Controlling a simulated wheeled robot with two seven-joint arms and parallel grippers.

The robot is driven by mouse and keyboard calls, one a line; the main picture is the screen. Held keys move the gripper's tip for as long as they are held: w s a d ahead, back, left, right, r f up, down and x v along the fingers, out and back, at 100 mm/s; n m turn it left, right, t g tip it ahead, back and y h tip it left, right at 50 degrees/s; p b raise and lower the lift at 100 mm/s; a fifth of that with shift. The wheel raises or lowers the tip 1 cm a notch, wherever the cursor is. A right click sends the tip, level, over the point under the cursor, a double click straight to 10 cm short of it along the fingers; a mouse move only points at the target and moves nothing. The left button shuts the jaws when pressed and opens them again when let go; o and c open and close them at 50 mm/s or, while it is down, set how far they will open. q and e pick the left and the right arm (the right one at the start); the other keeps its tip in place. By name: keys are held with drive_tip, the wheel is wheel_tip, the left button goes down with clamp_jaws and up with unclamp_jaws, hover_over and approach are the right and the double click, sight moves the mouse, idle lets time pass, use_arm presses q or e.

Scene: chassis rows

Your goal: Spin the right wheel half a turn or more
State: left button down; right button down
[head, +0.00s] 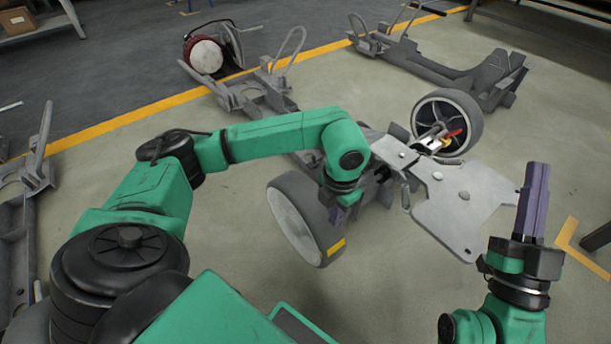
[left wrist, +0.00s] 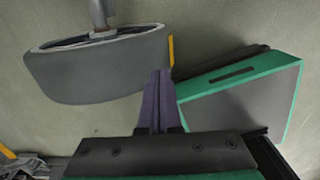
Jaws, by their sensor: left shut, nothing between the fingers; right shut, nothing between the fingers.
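A chassis (head: 465,205) with a flat grey plate stands in the middle. Its nearer wheel (head: 292,217), on the left in the head view, has a grey tyre, a pale disc and a yellow mark on the tread. Its other wheel (head: 447,122), farther right, has a dark tyre and spokes. My left gripper (head: 337,215) is shut and empty beside the nearer wheel's tread. In the left wrist view its fingers (left wrist: 160,75) are close to that wheel (left wrist: 105,68), near the yellow mark; I cannot tell whether they touch. My right gripper (head: 537,170) is shut, empty, and points up, apart from the chassis.
Another grey chassis frame (head: 455,75) stands at the back right. A frame with a red and white part (head: 206,55) is at the back left. More frame parts (head: 25,190) lie at the left edge. Floor in front of the nearer wheel is clear.

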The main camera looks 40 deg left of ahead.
use_arm(q)
wheel_tip(320, 180, up, 4)
drive_tip(key=d+p, duration=0.1)
drive_tip(key=p, duration=0.2)
drive_tip(key=w+a, duration=0.1)
drive_tip(key=a, duration=0.5)
drive_tip(key=w+a+b, duration=0.1)
drive_tip(key=w+a, duration=0.1)
drive_tip(key=a, duration=0.4)
drive_tip(key=w+a, duration=0.2)
drive_tip(key=a, duration=0.4)
drive_tip(key=shift+w+a+f, duration=0.1)
drive_tip(key=shift+f, duration=0.1)
